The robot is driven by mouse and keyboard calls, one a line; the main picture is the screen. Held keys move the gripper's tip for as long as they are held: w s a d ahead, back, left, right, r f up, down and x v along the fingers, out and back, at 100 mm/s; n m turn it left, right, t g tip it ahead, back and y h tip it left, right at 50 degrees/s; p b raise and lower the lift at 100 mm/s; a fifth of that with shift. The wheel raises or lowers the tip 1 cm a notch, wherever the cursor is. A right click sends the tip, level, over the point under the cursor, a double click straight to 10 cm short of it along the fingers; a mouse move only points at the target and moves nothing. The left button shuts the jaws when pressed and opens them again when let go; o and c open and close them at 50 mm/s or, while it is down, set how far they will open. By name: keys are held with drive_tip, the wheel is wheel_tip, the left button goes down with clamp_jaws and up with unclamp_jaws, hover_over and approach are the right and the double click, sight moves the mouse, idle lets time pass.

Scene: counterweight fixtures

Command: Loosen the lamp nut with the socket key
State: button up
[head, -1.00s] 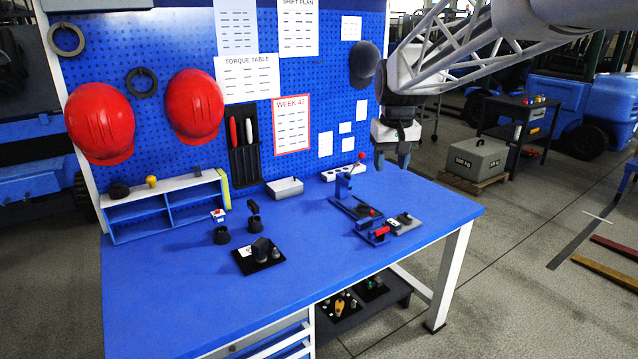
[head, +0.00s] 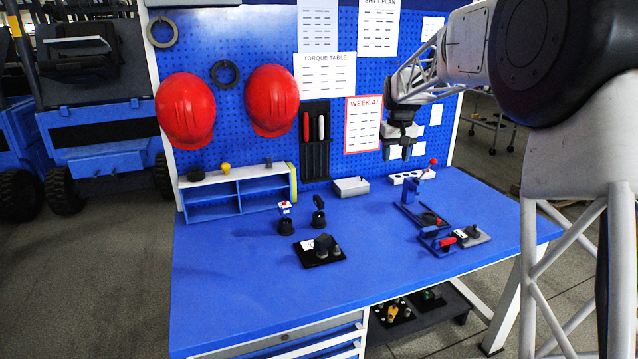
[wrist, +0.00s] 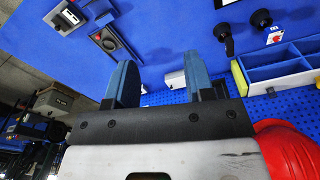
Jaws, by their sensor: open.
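My gripper (head: 400,147) hangs open and empty above the back right of the blue bench, in front of the pegboard. In the wrist view its two blue-grey fingers (wrist: 160,85) are apart with nothing between them. I cannot tell for sure which part is the lamp nut or the socket key. Two black round holders stand mid-bench: the left one (head: 285,227) has a white-and-red piece above it, the right one (head: 319,220) a black piece. In front lies a black plate (head: 329,257) with a dark block and knobs. The holders also show in the wrist view (wrist: 223,32).
A blue upright fixture (head: 413,192) and a red-handled clamp fixture (head: 437,241) stand at the right. A grey box (head: 350,187), a white holed block (head: 411,177) and a blue-white shelf (head: 238,190) line the back. The bench's front left is clear.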

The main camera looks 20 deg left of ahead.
drive_tip(key=w+a+f+n, duration=0.1)
drive_tip(key=w+a+f, duration=0.3)
drive_tip(key=a, duration=0.4)
drive_tip(key=w+a+f+n, duration=0.1)
drive_tip(key=w+a+f, duration=0.35)
drive_tip(key=a, duration=0.25)
drive_tip(key=n, duration=0.1)
hover_over(319, 199)
drive_tip(key=shift+g, duration=0.4)
wheel_tip(319, 199, down, 11)
drive_tip(key=shift+w+a+f, duration=0.1)
drive_tip(key=shift+a, duration=0.05)
drive_tip(key=shift+f, duration=0.15)
drive_tip(key=shift+f, duration=4.25)
drive_tip(key=shift+c, duration=0.3)
clamp_jaws()
